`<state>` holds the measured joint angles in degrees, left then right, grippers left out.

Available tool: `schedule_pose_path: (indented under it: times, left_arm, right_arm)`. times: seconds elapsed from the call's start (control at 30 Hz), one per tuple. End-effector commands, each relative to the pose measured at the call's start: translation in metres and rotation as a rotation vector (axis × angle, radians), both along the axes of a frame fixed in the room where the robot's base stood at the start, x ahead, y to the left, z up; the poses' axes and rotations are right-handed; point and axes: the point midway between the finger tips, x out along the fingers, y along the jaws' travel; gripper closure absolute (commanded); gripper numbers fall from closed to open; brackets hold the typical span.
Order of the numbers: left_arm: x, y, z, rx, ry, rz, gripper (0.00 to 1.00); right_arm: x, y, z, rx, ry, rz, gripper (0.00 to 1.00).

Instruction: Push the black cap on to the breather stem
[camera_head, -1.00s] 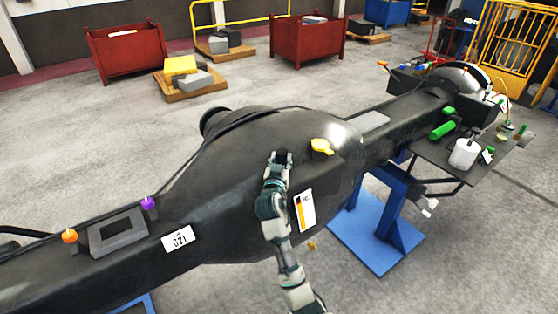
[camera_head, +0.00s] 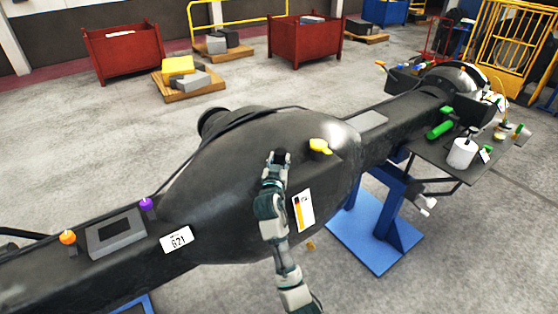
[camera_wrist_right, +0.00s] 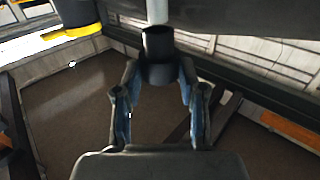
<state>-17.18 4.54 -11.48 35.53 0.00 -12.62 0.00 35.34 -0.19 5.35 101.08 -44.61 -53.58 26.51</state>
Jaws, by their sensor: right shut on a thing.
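The black cap (camera_wrist_right: 158,58) is in the right wrist view, a short dark cylinder between the two fingers of my right gripper (camera_wrist_right: 158,78). The fingers are shut on its sides. The pale grey breather stem (camera_wrist_right: 157,11) comes down from the top edge of that view, in line with the cap. Its lower end meets the cap's rim; I cannot tell how far it is inside. In the head view my right gripper (camera_head: 279,158) is at the front of the big black axle housing (camera_head: 235,165). Cap and stem cannot be made out there. My left gripper is not in view.
A yellow fitting (camera_head: 320,146) sits on the housing just right of my gripper. Purple (camera_head: 147,204) and orange (camera_head: 68,237) plugs stand on the left beam. A blue stand (camera_head: 375,240) supports the right side. A side shelf (camera_head: 430,160) holds a white canister (camera_head: 462,152).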

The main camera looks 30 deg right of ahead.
Motion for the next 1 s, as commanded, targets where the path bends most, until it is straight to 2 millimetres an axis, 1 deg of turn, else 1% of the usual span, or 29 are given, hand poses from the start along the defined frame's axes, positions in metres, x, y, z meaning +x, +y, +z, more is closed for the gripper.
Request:
schedule_pose_path:
  times: [0.23,1.0]
  left_arm:
    - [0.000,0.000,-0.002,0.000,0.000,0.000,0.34]
    - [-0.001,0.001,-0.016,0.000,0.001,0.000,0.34]
  right_arm:
    - [0.000,0.000,-0.002,0.001,-0.001,0.000,0.85]
    - [0.000,0.000,-0.022,0.001,0.000,0.000,0.85]
